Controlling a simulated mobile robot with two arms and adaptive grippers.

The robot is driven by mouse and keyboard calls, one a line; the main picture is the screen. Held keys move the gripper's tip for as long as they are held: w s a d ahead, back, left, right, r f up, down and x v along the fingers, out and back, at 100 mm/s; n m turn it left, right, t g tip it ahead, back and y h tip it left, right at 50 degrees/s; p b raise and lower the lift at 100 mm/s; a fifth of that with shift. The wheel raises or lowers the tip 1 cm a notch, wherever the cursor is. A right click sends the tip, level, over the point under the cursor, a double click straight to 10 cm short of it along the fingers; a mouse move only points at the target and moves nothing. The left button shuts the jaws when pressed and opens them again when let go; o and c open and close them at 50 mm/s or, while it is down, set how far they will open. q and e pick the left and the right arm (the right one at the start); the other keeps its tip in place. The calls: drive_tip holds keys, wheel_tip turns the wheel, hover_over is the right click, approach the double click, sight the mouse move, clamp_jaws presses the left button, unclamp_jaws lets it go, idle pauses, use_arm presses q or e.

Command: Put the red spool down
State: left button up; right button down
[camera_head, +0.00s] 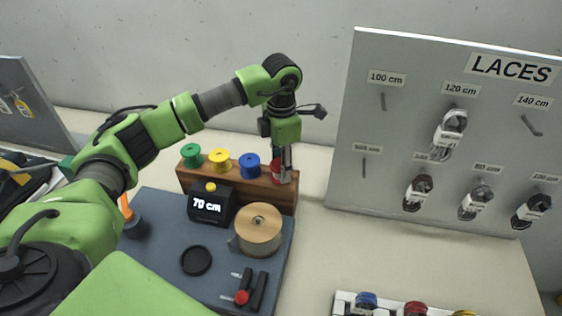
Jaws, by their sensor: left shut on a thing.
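The red spool (278,174) is at the right end of the wooden rack (240,188), partly hidden by my left gripper (285,163). My left gripper points down and is shut on the red spool. The spool is at about the height of the other spools on the rack; I cannot tell whether it touches the rack. A green spool (191,153), a yellow spool (219,158) and a blue spool (249,164) stand in a row on the rack to its left. My right gripper is not in view.
A LACES board (350,140) stands at the right. A tray (341,301) sits at the bottom edge.

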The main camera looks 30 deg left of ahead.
use_arm(q)
drive_tip(key=shift+f, duration=0.1)
drive_tip(key=o, duration=1.2)
